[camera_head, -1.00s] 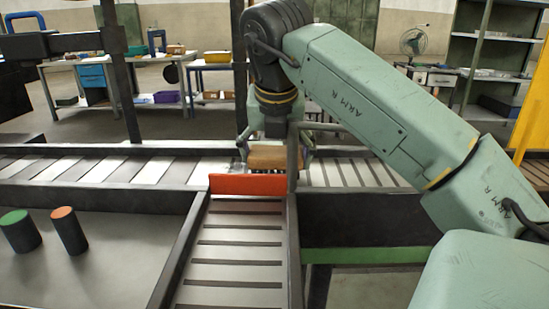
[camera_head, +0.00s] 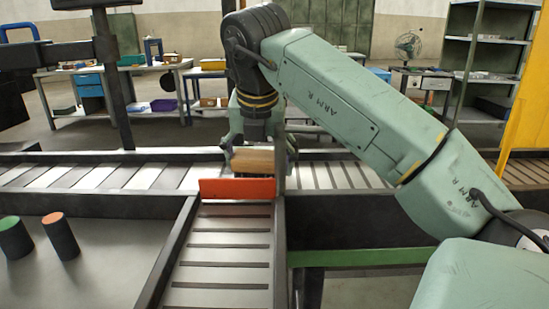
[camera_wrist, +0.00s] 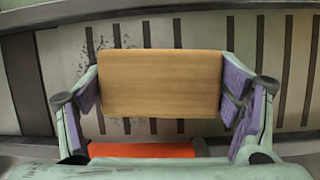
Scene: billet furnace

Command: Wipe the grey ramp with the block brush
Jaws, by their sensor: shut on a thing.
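The block brush (camera_head: 253,160) is a light wooden block; it also fills the middle of the wrist view (camera_wrist: 160,82). My gripper (camera_head: 260,150) is shut on it, with purple finger pads at both its short ends in the wrist view (camera_wrist: 162,95). The brush's underside is hidden. It is over a grey slatted surface (camera_wrist: 65,75), the cross lane in the head view (camera_head: 150,175), behind an orange plate (camera_head: 237,188). Dark specks show around the brush's left and lower edges. Contact cannot be told. Another grey slatted lane (camera_head: 225,255) runs from the plate towards me.
Dark raised rails (camera_head: 170,250) edge the lanes. A green-topped cylinder (camera_head: 15,238) and an orange-topped cylinder (camera_head: 60,236) stand on the grey table at left. A dark upright post stands close to my gripper's right. Workbenches and shelves are far behind.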

